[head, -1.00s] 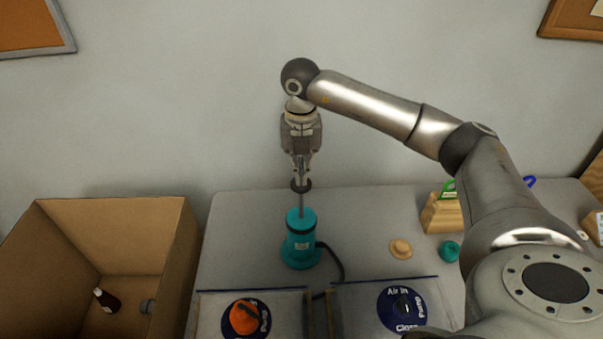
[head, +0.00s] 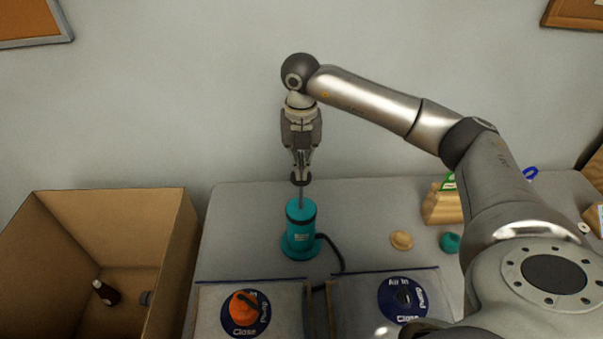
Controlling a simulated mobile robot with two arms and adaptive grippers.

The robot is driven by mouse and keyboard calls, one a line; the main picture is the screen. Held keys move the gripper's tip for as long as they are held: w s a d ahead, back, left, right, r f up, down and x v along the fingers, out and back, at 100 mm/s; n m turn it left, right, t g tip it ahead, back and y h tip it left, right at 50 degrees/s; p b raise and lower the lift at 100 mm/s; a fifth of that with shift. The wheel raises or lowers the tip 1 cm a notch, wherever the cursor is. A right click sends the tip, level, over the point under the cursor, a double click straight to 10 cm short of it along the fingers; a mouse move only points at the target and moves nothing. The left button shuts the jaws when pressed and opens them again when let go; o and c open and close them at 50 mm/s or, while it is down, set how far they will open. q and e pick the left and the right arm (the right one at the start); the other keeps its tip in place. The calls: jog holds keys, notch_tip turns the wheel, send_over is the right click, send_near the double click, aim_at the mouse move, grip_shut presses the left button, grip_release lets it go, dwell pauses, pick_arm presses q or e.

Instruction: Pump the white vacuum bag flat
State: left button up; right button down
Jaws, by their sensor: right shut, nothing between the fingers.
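A teal hand pump (head: 300,232) stands upright on the table, its thin rod raised and topped by a small dark handle (head: 300,181). My right gripper (head: 301,176) is shut, pointing down at the handle, with nothing between its fingers. Whether the fingertips touch the handle I cannot tell. Two pale bags lie in front, cut off by the bottom edge: a left bag (head: 207,312) and a right bag (head: 348,315). Which is the white one is unclear. An orange nozzle (head: 243,307) sits on the left bag's blue valve disc; the right bag's disc (head: 402,299) is uncovered. My left gripper is out of view.
A black hose (head: 341,262) runs from the pump toward the gap between the bags. An open cardboard box (head: 110,200) with a dark bottle (head: 106,293) stands left. A tan knob (head: 401,240), a teal ball (head: 450,242) and a wooden block (head: 441,207) lie right, beside my arm.

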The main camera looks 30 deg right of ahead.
jog(key=shift+s+f+b, duration=0.1)
jog(key=shift+f+b, duration=2.7)
jog(key=shift+f, duration=1.65)
notch_tip(320, 180, up, 12)
jog(key=p, duration=0.8)
jog(key=shift+f+b, duration=4.05)
jog(key=shift+f, duration=1.85)
jog(key=shift+r+p, duration=0.4)
jog(key=shift+r, duration=0.05)
notch_tip(320, 180, up, 11)
jog(key=p, duration=0.7)
jog(key=shift+f, duration=0.15)
